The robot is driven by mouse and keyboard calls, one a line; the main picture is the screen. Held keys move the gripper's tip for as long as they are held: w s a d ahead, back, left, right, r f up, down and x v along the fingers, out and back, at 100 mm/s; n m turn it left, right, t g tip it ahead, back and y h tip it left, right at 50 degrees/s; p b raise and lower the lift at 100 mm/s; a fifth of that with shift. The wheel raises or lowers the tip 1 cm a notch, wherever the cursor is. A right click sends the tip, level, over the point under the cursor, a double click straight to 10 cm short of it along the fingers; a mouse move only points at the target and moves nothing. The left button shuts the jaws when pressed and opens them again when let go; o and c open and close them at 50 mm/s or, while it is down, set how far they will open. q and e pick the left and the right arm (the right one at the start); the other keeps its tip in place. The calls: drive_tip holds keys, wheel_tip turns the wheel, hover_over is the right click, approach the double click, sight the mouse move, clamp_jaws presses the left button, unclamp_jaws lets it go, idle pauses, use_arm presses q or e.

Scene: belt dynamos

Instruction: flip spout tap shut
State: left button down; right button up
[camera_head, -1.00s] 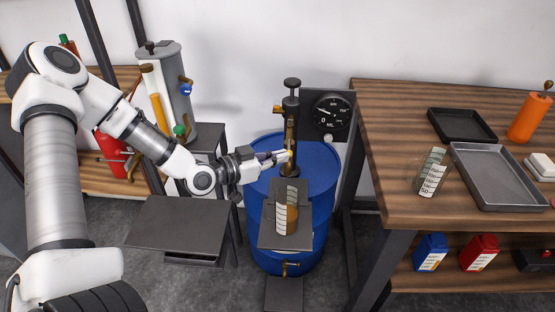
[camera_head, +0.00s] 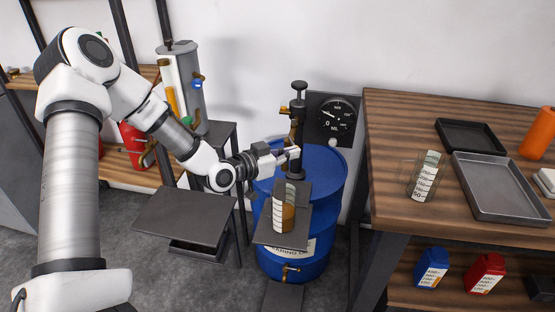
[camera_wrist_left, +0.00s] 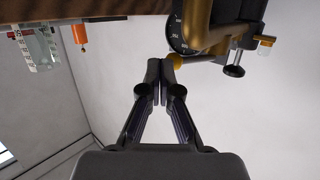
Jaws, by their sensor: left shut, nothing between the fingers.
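A dark pump with brass spout parts (camera_head: 293,132) stands on the blue drum (camera_head: 330,170). My left gripper (camera_head: 294,152) is shut and empty, its tips at the front of the pump, low beside the brass spout. In the left wrist view the shut fingertips (camera_wrist_left: 159,68) are close beside a small yellow-brass knob (camera_wrist_left: 173,61) at the end of a brass rod. I cannot tell whether they touch. The curved brass spout (camera_wrist_left: 203,25) is behind it. A graduated beaker (camera_head: 284,212) with amber liquid stands below. My right gripper is out of view.
A dial gauge (camera_head: 337,115) is on a panel right of the pump. A wooden bench (camera_head: 400,190) at right holds an empty graduated beaker (camera_head: 425,178) and trays (camera_head: 497,187). A dark stand (camera_head: 186,215) is at left, with a grey cylinder (camera_head: 184,80) behind.

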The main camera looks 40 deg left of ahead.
use_arm(q)
drive_tip(key=w+d+n+y+b, duration=0.2)
drive_tip(key=w+n+y, duration=0.4)
drive_tip(key=y, duration=0.4)
drive_tip(key=shift+d+f+n+g+y+b, duration=0.15)
drive_tip(key=shift+d+n+g+y+b, duration=0.2)
drive_tip(key=shift+d+n, duration=0.45)
